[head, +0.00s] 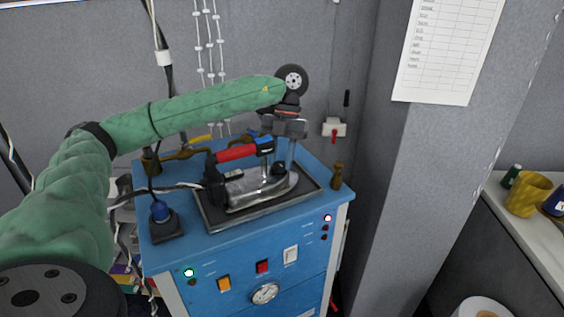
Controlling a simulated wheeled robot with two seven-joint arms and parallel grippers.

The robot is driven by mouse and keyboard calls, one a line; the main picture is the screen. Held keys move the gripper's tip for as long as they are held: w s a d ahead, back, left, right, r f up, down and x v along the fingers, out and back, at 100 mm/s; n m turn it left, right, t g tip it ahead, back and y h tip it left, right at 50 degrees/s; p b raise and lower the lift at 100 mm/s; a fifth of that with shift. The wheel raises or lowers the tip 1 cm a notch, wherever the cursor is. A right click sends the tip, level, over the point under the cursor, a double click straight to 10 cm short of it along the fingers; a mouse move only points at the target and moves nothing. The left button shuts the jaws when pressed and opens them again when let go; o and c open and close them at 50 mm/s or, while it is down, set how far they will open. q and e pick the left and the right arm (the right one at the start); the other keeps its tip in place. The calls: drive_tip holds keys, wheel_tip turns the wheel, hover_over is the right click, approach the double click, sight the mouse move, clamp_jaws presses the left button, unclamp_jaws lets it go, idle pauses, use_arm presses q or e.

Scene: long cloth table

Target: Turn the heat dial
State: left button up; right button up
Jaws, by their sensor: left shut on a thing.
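A steam iron (260,190) with a silver body and a red handle (236,153) lies on a dark rest tray on top of a blue ironing station. A small black knob, which looks like the heat dial (278,169), sits on top of the iron towards its right end. My left gripper (279,165) reaches down from above at the end of a green-sleeved arm. Its fingers are on either side of the knob and shut on it. The fingers partly hide the knob, so its markings cannot be read. My right gripper is not in view.
The blue station (190,258) has lit lamps, switches and a round gauge (265,293) on its front. A blue-topped part (160,212) stands left of the tray, a brass fitting (338,176) right. A grey pillar (385,190) stands close on the right. Cables hang behind.

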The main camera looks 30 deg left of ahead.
use_arm(q)
drive_tip(key=shift+s+a+n+t+h+b, duration=0.15)
drive_tip(key=shift+n+h+b, duration=0.15)
drive_tip(key=shift+n, duration=0.65)
drive_tip(key=shift+w+n+t+h+b, duration=0.15)
drive_tip(key=shift+n+h, duration=0.25)
drive_tip(key=shift+n, duration=0.55)
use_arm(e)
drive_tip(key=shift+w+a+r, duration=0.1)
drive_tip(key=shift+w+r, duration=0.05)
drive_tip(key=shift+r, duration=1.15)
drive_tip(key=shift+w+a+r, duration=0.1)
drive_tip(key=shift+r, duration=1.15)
use_arm(q)
drive_tip(key=shift+s, duration=0.1)
drive_tip(key=o, duration=1)
drive_tip(key=shift+r, duration=0.1)
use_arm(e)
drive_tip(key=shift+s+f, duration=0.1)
use_arm(q)
drive_tip(key=shift+a+r, duration=0.1)
drive_tip(key=shift+r, duration=0.15)
drive_tip(key=shift+b+v, duration=0.75)
drive_tip(key=shift+v, duration=2.8)
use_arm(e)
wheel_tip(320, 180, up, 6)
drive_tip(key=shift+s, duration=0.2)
